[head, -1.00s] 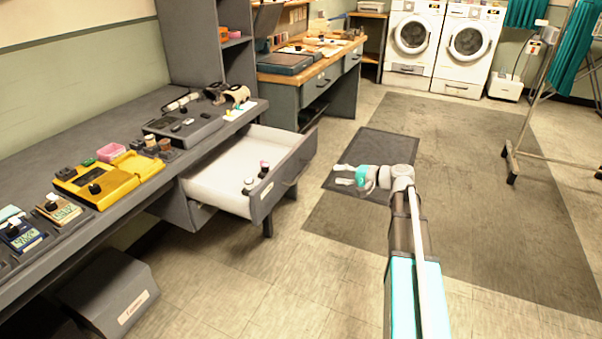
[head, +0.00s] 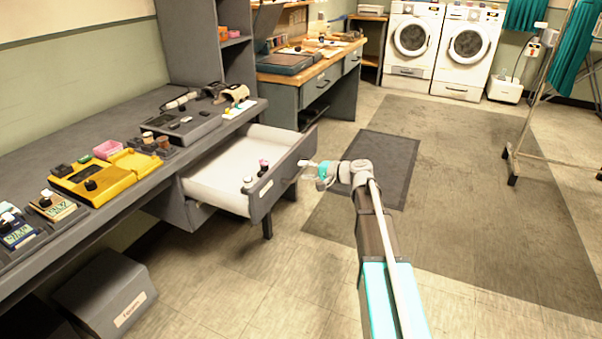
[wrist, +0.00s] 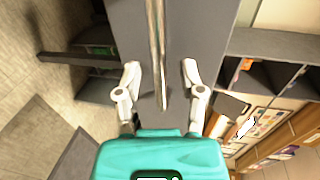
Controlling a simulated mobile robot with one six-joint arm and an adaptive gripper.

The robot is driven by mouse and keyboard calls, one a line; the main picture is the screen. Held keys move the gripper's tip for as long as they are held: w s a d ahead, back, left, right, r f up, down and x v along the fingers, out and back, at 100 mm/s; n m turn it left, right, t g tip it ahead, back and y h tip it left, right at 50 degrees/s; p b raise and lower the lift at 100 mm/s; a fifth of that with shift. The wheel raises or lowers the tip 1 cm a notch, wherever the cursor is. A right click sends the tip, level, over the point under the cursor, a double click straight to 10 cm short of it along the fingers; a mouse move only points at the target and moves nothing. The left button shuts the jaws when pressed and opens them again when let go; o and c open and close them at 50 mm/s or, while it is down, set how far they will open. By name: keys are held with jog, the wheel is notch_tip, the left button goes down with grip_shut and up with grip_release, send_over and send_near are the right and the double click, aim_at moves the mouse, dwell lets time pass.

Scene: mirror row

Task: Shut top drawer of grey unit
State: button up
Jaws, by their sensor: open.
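The grey unit (head: 110,225) is a long desk along the left wall. Its drawer (head: 215,180), under the far end of the top, stands pulled out. The drawer has a white inside, and its grey front (head: 285,178) faces right. Two small dark containers with pale and pink caps (head: 247,182) stand in it near the front. My gripper (head: 306,168) is open at the far part of the drawer front; contact cannot be told. In the wrist view, the open fingers (wrist: 161,78) stand either side of a long thin bar on a grey surface.
A yellow case (head: 95,180) and several small devices stand on the desk top. A grey box (head: 105,295) sits on the floor beneath. A wooden-topped bench (head: 310,80) stands beyond. The floor to the right is open, with a dark mat (head: 385,155).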

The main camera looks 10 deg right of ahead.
jog(key=shift+w+a+f, duration=0.1)
jog(key=shift+w+a, duration=0.25)
jog(key=shift+a, duration=0.15)
grip_shut()
jog(key=shift+a, duration=0.2)
jog(key=shift+d, duration=0.2)
